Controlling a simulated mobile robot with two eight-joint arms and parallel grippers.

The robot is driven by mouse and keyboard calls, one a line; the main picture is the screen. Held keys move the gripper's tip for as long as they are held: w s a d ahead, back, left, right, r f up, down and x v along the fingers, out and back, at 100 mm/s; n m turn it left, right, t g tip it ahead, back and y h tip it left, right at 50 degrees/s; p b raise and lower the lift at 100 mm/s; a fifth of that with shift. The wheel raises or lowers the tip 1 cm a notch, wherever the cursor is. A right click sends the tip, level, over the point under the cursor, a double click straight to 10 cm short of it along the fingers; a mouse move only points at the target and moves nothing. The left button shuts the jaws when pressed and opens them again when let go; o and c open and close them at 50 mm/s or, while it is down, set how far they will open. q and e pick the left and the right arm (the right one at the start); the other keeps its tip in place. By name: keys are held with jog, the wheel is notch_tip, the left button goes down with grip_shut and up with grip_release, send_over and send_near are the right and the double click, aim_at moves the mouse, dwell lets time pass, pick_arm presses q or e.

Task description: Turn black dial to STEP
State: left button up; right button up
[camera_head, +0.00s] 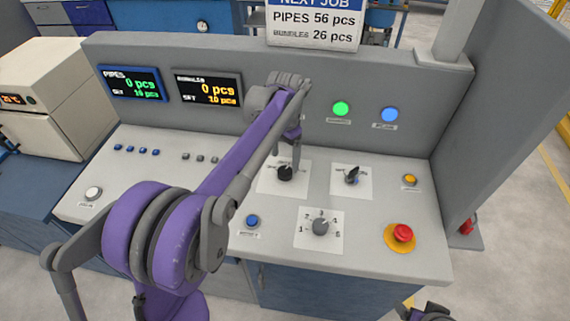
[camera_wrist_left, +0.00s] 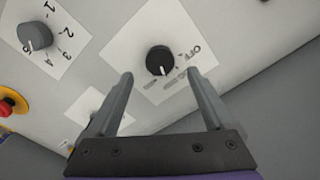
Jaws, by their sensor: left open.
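A black dial (camera_head: 286,173) sits on a white label plate on the sloped grey console. It shows larger in the left wrist view (camera_wrist_left: 160,60), with OFF printed at its right; the other labels are too blurred to read. Its white mark points down in that view, toward the blurred labels. My left gripper (camera_wrist_left: 157,74) is open, its fingers pointing at the dial from either side and apparently not holding it. In the head view the gripper (camera_head: 296,152) is just above the dial. A second black dial (camera_head: 352,175) stands on the plate to the right.
A grey numbered dial (camera_head: 320,227) is in front of the black dials. A red emergency button (camera_head: 403,233), a yellow button (camera_head: 410,179) and a blue button (camera_head: 252,221) are nearby. My right gripper (camera_head: 427,312) shows partly at the bottom edge.

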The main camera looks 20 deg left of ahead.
aim_at(285, 170)
pick_arm(q)
notch_tip(285, 170, up, 6)
jog(key=shift+f, duration=0.1)
dwell(0.6)
